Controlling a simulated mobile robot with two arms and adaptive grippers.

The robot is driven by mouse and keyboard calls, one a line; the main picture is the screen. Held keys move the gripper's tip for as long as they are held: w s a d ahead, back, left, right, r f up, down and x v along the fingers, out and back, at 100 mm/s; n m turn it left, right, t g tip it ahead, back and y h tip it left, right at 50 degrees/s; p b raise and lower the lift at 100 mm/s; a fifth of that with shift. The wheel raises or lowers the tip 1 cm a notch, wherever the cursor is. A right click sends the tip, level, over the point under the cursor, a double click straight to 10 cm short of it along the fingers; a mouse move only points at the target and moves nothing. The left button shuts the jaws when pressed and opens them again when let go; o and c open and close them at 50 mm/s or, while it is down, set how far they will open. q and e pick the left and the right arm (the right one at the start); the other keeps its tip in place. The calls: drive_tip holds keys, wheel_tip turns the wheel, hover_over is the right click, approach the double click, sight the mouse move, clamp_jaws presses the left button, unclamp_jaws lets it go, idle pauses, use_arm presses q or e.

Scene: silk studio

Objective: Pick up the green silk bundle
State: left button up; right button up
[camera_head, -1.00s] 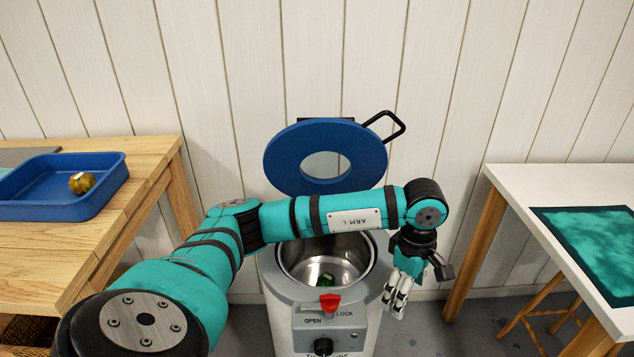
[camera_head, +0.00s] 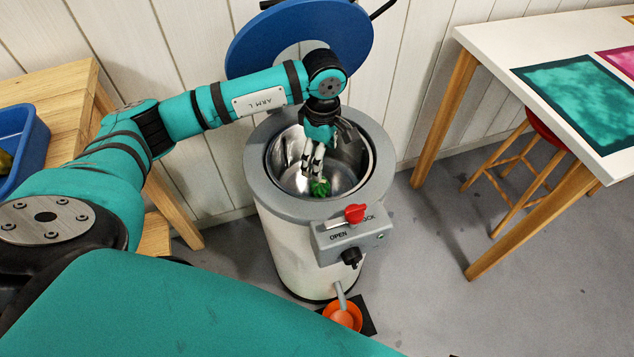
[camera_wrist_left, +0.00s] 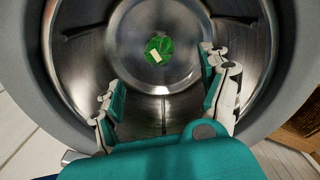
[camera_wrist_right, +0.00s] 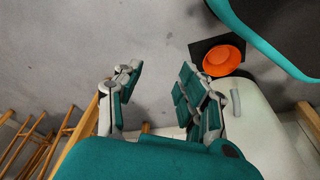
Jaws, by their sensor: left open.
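The green silk bundle (camera_head: 319,188) lies at the bottom of the steel drum (camera_head: 358,160) of the steamer-like machine. In the left wrist view the bundle (camera_wrist_left: 159,49) is round and green with a pale tag, beyond my fingertips. My left gripper (camera_head: 312,165) reaches down into the drum's opening from above. In the left wrist view its fingers (camera_wrist_left: 160,90) are spread apart with nothing between them, and the bundle is not touched. My right gripper (camera_wrist_right: 160,85) shows only in the right wrist view, open and empty above the grey floor.
The blue ring-shaped lid (camera_head: 245,45) stands raised behind the drum. A control box with a red lever (camera_head: 355,213) is on its front. An orange bowl (camera_head: 342,315) is on the floor below. A white table (camera_head: 490,40) stands right, a wooden table with a blue tray (camera_head: 35,150) left.

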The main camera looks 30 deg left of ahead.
sight(320, 184)
use_arm(q)
wheel_tip(320, 184, down, 7)
drive_tip(key=shift+a+r+b, duration=0.1)
drive_tip(key=shift+r+b, duration=0.05)
drive_tip(key=shift+b, duration=0.2)
drive_tip(key=shift+w+a+f+b, duration=0.1)
drive_tip(key=shift+f+b, duration=0.15)
drive_tip(key=shift+f, duration=1.25)
drive_tip(key=shift+w+a+f+b, duration=0.1)
drive_tip(key=shift+f+b, duration=0.1)
drive_tip(key=shift+f, duration=1.25)
use_arm(e)
drive_tip(key=w+v, duration=0.1)
drive_tip(key=v, duration=0.5)
drive_tip(key=shift+w+r, duration=0.2)
drive_tip(key=shift+w, duration=0.4)
drive_tip(key=shift+a, duration=0.1)
use_arm(q)
drive_tip(key=c, duration=1.2)
drive_tip(key=shift+r, duration=0.15)
